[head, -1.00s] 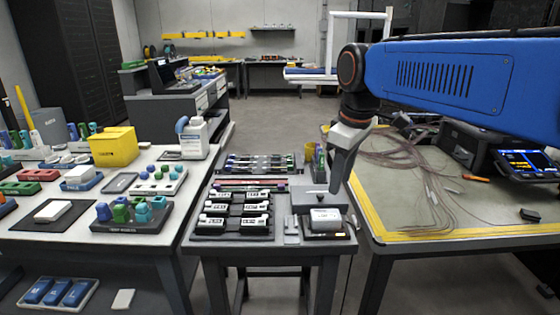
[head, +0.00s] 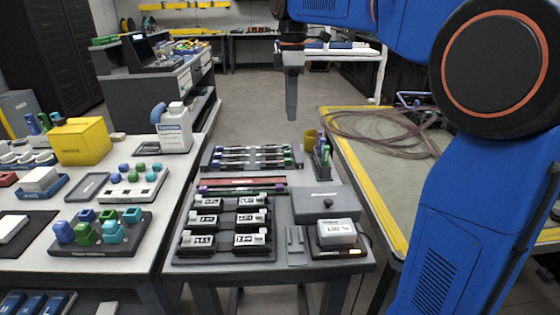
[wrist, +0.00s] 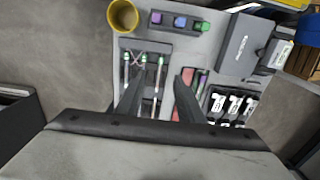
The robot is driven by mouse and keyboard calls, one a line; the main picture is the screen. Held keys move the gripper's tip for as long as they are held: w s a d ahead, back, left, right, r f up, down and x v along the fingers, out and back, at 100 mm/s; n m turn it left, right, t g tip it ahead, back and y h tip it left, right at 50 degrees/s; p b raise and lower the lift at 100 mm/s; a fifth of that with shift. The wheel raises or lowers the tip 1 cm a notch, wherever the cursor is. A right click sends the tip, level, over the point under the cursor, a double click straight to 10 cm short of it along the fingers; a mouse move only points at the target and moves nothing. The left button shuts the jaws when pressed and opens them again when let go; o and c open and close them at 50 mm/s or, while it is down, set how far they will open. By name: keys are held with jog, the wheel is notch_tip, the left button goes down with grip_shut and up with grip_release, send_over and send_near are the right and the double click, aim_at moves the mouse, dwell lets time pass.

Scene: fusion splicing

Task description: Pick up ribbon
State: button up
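No single thing is plainly marked as the ribbon. A dark rack (head: 215,162) at the back of the small middle table holds several thin rods or strips (head: 250,152) with pale, green and purple ends. In the wrist view the thin strips (wrist: 157,84) show beyond and between my fingers. A long red strip (head: 243,181) lies in front of the rack. My gripper (head: 291,117) points down above and behind the rack in the head view. In the wrist view the fingers (wrist: 160,88) are apart, with nothing held; the right finger covers part of the red strip.
White labelled blocks (head: 251,239) sit in dark holders at the front. A grey box (head: 322,202) and a display device (head: 337,230) stand at the right. A yellow cup (head: 310,138) stands behind them. The left table carries coloured parts; cables (head: 375,133) lie on the right table.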

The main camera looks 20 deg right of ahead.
send_over(290, 159)
notch_tip(290, 159, down, 9)
jog(key=shift+w+f, duration=0.1)
jog(key=shift+w, duration=0.05)
jog(key=shift+f, duration=2.8)
grip_shut()
